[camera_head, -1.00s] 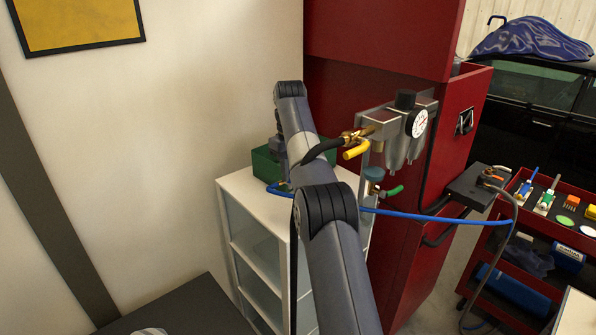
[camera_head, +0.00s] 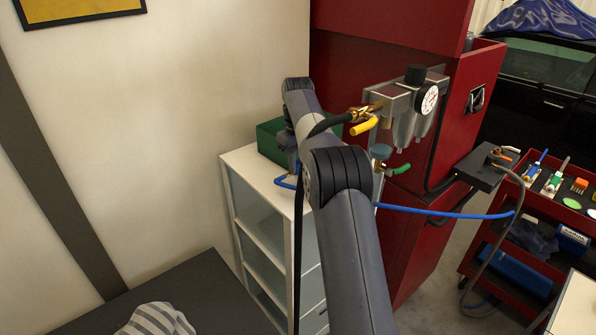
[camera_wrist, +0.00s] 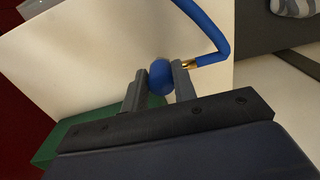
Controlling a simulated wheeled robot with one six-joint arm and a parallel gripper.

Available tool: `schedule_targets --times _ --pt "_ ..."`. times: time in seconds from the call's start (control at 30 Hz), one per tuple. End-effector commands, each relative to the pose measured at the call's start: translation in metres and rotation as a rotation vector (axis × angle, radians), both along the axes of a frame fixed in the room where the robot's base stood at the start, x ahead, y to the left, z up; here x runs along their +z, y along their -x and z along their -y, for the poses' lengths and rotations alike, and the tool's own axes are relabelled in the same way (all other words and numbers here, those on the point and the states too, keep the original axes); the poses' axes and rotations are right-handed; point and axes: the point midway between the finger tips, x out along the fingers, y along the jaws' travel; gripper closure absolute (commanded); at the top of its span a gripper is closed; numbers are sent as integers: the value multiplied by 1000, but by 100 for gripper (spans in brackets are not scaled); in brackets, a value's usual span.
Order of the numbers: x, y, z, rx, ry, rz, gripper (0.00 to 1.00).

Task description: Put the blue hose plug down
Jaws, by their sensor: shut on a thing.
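The blue hose plug (camera_wrist: 160,77) is between the two fingers of my gripper (camera_wrist: 160,88) in the wrist view, and the fingers are shut on it. A brass fitting (camera_wrist: 189,64) and the blue hose (camera_wrist: 212,30) show just beyond the fingers. In the head view the blue hose (camera_head: 440,213) runs from the right to the white cabinet, partly behind my arm. My gripper and the plug are mostly hidden by my arm there. The white cabinet top (camera_head: 246,160) lies below the gripper; whether the plug touches it I cannot tell.
A green box (camera_head: 269,140) stands on the cabinet's back part. The air regulator with gauge (camera_head: 429,98), yellow valve handle (camera_head: 364,126) and dark hose is close to the right of my arm. A red tool cart (camera_head: 540,230) stands further right. The cabinet's front top looks bare.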

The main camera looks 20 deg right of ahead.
Motion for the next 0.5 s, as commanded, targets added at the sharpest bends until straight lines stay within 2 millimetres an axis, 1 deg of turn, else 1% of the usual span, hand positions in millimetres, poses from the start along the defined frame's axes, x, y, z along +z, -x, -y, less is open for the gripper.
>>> schedule_targets --times 0.03,0.1,0.2,0.5 --pt "-8 1 0 0 0 -2 100" --pt "-17 1 0 0 0 -2 100" --pt "-26 0 0 0 -1 -1 100" --pt "-29 0 0 0 0 0 100"
